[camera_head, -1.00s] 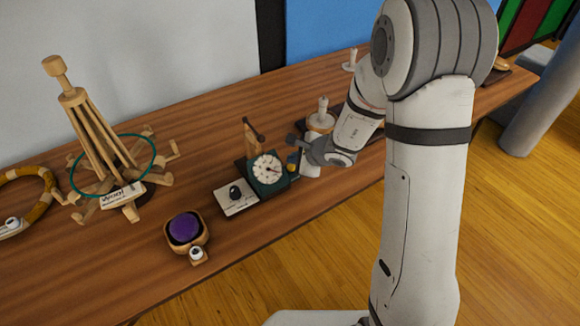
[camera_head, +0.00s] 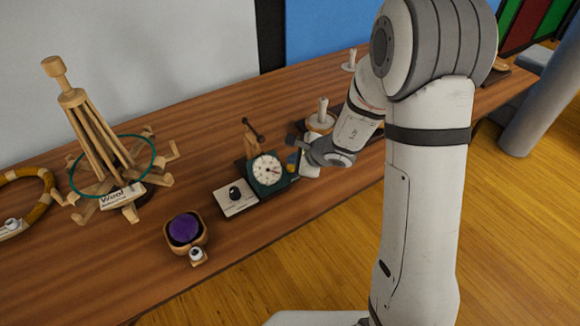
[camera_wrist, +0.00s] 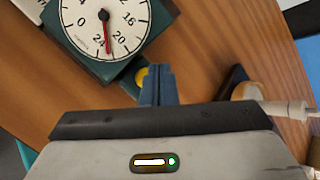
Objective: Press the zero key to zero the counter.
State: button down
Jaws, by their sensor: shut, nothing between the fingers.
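The counter (camera_head: 267,171) is a dark green box with a white round dial, on the table in the head view. In the wrist view the dial (camera_wrist: 85,22) is at the top left, its red hand pointing between 24 and 20. A small round yellow key (camera_wrist: 141,76), apparently the zero key, sits at the counter's lower right side. My gripper (camera_wrist: 158,72) is shut and empty, its blue-grey fingertips just right of the key. They look very close; I cannot tell whether they touch. In the head view my gripper (camera_head: 293,158) is at the counter's right side.
A white plate with a black knob (camera_head: 235,194) lies left of the counter. A wooden bowl with a purple ball (camera_head: 186,230) stands in front, a wooden yarn swift (camera_head: 95,130) at left. A wooden piece with a pale peg (camera_head: 321,118) stands behind my gripper.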

aim_at(293, 169)
jog(key=shift+f, duration=0.15)
dwell(0.5)
jog(key=shift+f+b, duration=0.3)
jog(key=shift+b, duration=0.45)
jog(key=shift+f+b, duration=0.45)
jog(key=shift+b, duration=0.2)
dwell(0.5)
jog(key=shift+r, duration=0.1)
jog(key=shift+r+p, duration=0.5)
jog(key=shift+r, duration=0.3)
jog(key=shift+r+p, duration=1.75)
jog(key=shift+r, duration=0.8)
